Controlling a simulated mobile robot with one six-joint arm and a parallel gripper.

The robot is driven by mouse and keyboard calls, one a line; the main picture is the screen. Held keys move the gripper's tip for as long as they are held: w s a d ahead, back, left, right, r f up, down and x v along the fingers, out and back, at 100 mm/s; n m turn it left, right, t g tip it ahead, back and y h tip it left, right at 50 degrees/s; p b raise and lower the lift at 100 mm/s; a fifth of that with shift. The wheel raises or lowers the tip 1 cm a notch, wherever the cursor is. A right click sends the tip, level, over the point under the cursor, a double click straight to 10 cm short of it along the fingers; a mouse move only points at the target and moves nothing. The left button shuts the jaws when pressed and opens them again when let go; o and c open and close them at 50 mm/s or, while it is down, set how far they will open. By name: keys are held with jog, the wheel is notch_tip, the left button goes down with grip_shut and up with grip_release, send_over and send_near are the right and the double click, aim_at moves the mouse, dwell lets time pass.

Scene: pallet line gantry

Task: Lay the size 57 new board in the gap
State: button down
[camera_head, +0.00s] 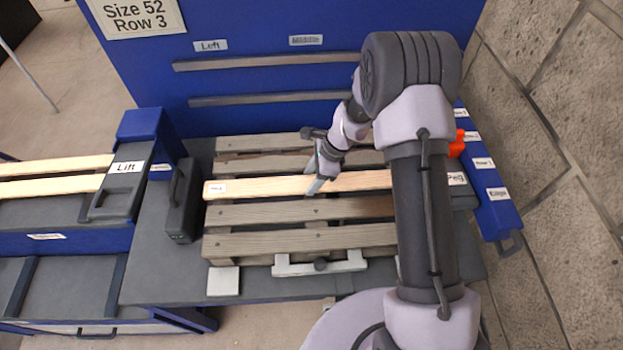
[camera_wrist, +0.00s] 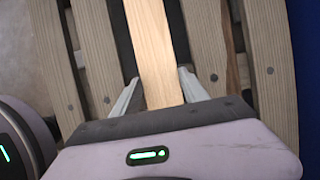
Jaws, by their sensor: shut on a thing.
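A pale new board (camera_head: 255,187) lies lengthwise over the third row of the grey wooden pallet (camera_head: 260,242), between weathered boards. Its left end has a small label too small to read; its right end passes behind my arm. My gripper (camera_head: 316,186) is shut on this board near its middle. In the wrist view the two fingers (camera_wrist: 160,88) stand on either side of the pale board (camera_wrist: 152,40), with dark gaps and grey boards beside it. I cannot tell whether the board rests down on the pallet or is slightly above it. The sign (camera_head: 138,12) reads "Size 52 Row 3".
Two pale boards (camera_head: 55,166) lie on the blue rack at left, beside a dark case marked "Lift" (camera_head: 125,168). A blue panel (camera_head: 260,70) with two rails stands behind. A grey clamp (camera_head: 320,266) is at the front edge. A labelled blue bar (camera_head: 497,207) stands at right.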

jog(key=shift+f, duration=0.15)
jog(key=c, duration=0.6)
grip_release()
jog(key=s+d+r+n+t+p, duration=0.1)
jog(key=s+d+r+n, duration=0.15)
jog(key=r, duration=1.05)
jog(key=s+d+r+n+t+p, duration=0.1)
jog(key=s+d+r+n+p, duration=0.15)
jog(key=r, duration=1.05)
jog(key=s+r+n+t, duration=0.1)
jog(key=s+r+n, duration=0.2)
jog(key=s, duration=0.3)
jog(key=s+d+r+n+t+h, duration=0.1)
jog(key=s+r+n, duration=0.1)
jog(key=s+r, duration=0.2)
jog(key=s+r+n+t+h, duration=0.1)
jog(key=s+r+n, duration=0.2)
jog(key=s, duration=0.7)
jog(key=shift+s+d+r+n+t+b, duration=0.2)
jog(key=shift+r+n+t+b, duration=0.1)
jog(key=shift+t+b, duration=0.15)
